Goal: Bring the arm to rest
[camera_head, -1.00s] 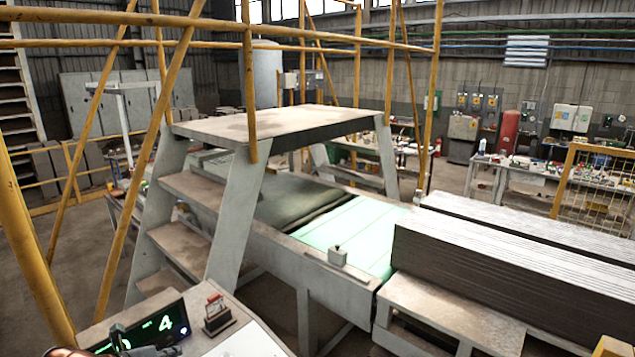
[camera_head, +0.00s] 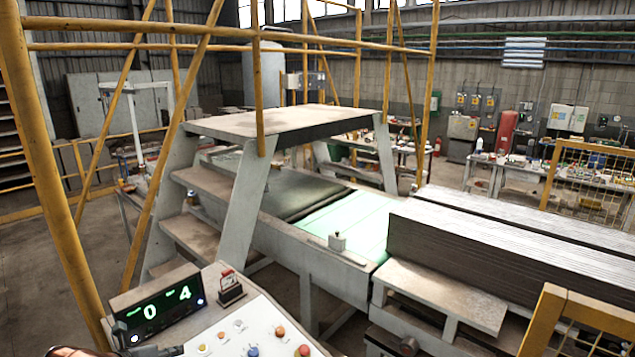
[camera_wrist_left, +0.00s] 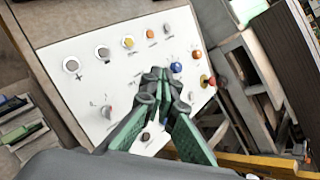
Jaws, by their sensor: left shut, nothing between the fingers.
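My left gripper (camera_wrist_left: 160,78) shows in the left wrist view with its green and dark fingers brought together at the tips and nothing between them. It hovers over a white control panel (camera_wrist_left: 75,95) with knobs and coloured buttons; whether the tips touch the panel cannot be told. In the head view only a dark bit of the left gripper (camera_head: 160,351) shows at the bottom edge, below the digital display (camera_head: 157,311) reading 0 and 4. The rest of the left arm is cut off. My right gripper is in neither view.
A red-handled switch (camera_head: 229,285) stands beside the display. A blue button (camera_wrist_left: 176,67) and a red knob (camera_wrist_left: 206,81) sit near the fingertips. Yellow railing (camera_head: 45,180) rises at the left. A conveyor (camera_head: 345,225) and a stepped platform (camera_head: 270,124) lie beyond the panel.

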